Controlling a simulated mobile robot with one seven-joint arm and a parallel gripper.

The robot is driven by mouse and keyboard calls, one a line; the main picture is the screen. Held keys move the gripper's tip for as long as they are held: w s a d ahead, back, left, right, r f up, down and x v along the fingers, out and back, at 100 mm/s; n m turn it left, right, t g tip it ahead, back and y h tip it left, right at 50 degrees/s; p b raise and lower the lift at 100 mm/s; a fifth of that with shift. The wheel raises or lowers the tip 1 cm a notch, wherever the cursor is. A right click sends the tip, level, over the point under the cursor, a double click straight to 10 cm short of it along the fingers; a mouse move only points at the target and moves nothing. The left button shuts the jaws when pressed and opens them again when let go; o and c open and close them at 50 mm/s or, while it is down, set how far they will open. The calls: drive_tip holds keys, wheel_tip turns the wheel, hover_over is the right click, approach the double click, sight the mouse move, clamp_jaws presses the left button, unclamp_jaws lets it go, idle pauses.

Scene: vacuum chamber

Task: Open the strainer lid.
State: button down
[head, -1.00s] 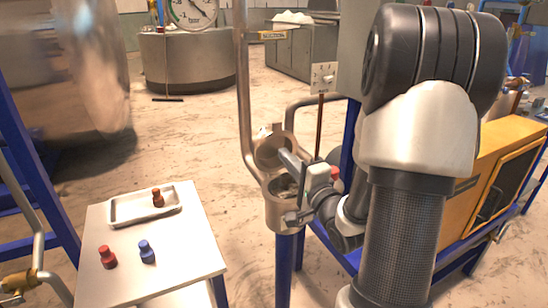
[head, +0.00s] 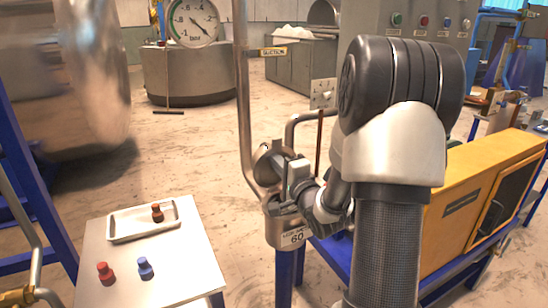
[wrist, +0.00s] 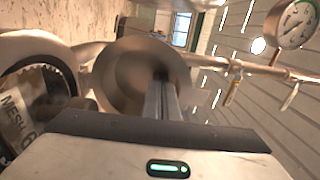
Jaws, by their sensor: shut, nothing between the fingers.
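The strainer is a metal pot (head: 278,232) with a "MESH 60" label, on a blue post in the head view. Its round lid (head: 263,168) stands raised at the pot's back left, swung up off the mouth. In the wrist view the lid (wrist: 112,80) is a tan-grey disc facing me, and the strainer's open mouth (wrist: 62,78) is at the left, partly cut off. My gripper (head: 280,160) is above the pot, beside the lid. Its shut, empty fingers (wrist: 162,88) point at the lid's face; I cannot tell whether they touch it.
A white table (head: 190,262) at the lower left holds a tray (head: 122,228) and red and blue knobbed pieces. A vertical pipe (head: 243,100) rises close behind the lid. A yellow cabinet (head: 470,190) stands at the right.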

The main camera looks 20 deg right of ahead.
sight(268, 176)
drive_tip(key=p, duration=0.1)
drive_tip(key=r+g+p, duration=0.1)
drive_tip(key=p, duration=0.1)
drive_tip(key=shift+w+r, duration=0.2)
drive_tip(key=shift+w, duration=0.15)
drive_tip(key=p, duration=0.1)
drive_tip(key=g+p, duration=0.1)
drive_tip(key=shift+w+f+p, duration=0.25)
drive_tip(key=shift+w+p, duration=0.05)
drive_tip(key=shift+p, duration=0.05)
drive_tip(key=shift+w+f+b, duration=0.35)
drive_tip(key=shift+w+f, duration=0.2)
drive_tip(key=shift+w, duration=0.05)
drive_tip(key=shift+w+f, duration=0.1)
drive_tip(key=shift+w, duration=0.3)
drive_tip(key=shift+a, duration=0.1)
